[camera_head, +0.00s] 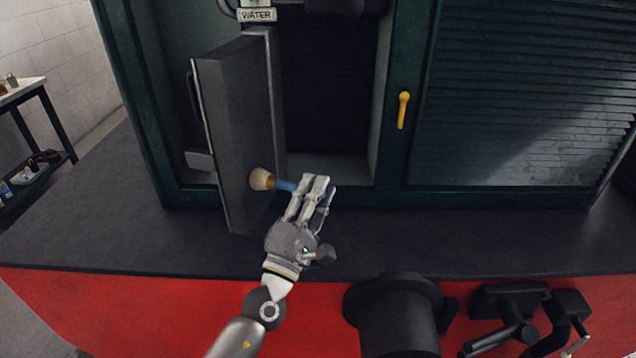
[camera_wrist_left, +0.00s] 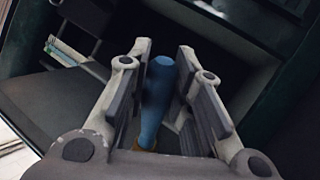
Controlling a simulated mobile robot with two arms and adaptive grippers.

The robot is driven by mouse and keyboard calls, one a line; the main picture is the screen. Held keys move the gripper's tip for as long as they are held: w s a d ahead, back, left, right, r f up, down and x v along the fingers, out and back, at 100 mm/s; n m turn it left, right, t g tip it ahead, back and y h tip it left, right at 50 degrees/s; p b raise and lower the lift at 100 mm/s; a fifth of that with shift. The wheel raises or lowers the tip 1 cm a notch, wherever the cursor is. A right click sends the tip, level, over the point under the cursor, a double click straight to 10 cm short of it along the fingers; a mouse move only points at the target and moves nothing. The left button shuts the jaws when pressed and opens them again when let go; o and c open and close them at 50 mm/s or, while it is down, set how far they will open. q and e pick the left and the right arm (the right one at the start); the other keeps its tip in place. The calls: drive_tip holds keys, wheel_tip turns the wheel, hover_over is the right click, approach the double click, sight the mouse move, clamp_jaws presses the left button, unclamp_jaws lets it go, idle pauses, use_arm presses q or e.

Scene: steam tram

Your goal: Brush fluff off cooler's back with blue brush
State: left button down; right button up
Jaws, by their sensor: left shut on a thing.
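My left gripper (camera_head: 313,188) is shut on the blue handle of a brush (camera_head: 287,185). The handle also stands between the fingers in the left wrist view (camera_wrist_left: 158,95). The brush's pale, round bristle head (camera_head: 262,179) points left, in front of the face of an upright dark grey slab (camera_head: 235,120), which seems to be the cooler. I cannot tell whether the bristles touch it. The slab stands edge-on at the opening of a dark green cabin. No fluff can be made out, and the slab's far side is hidden. My right gripper is not in view.
The green cabin wall (camera_head: 396,110) has a yellow handle (camera_head: 403,110) and a louvred panel (camera_head: 520,90) to the right. A dark ledge (camera_head: 120,220) runs in front, above a red side. A black cylinder (camera_head: 398,310) stands at the lower right. A table (camera_head: 30,90) is far left.

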use_arm(q)
drive_tip(key=shift+s+a, duration=0.2)
drive_tip(key=shift+s, duration=0.55)
drive_tip(key=shift+d, duration=0.1)
drive_tip(key=shift+s+d+p, duration=0.2)
drive_tip(key=shift+s+d, duration=0.05)
drive_tip(key=shift+d, duration=0.7)
drive_tip(key=shift+s+d+p, duration=0.25)
drive_tip(key=shift+d, duration=0.7)
drive_tip(key=shift+s+d+p, duration=0.2)
drive_tip(key=shift+s+d, duration=0.05)
drive_tip(key=shift+d, duration=0.7)
drive_tip(key=d, duration=0.3)
drive_tip(key=shift+s, duration=0.35)
drive_tip(key=shift+a, duration=0.15)
